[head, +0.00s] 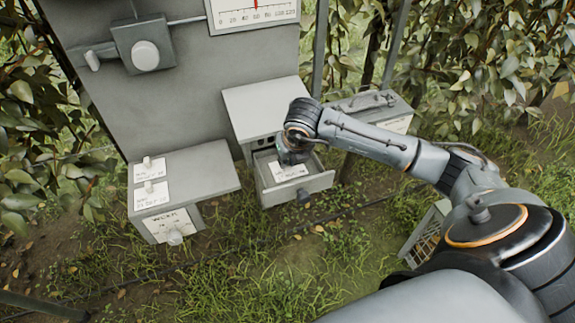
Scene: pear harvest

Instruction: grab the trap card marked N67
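My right gripper (292,157) reaches down into an open grey drawer (306,187), over a white card (283,173) lying inside. The fingers partly cover this card, and I cannot tell whether they touch it or are open or shut. Two more white cards, an upper one (145,173) and a lower one (155,196), lie on the grey box at the left, each with a small pale knob-like piece on it. The print on all the cards is too small for me to read N67. My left gripper is not in view.
The drawer cabinet (262,101) stands against a grey panel (170,95) with a round knob and a dial gauge (255,14). The left box (215,172) has a labelled front with a knob. A grey case (398,113) with a handle is behind my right arm. Grass lies in front.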

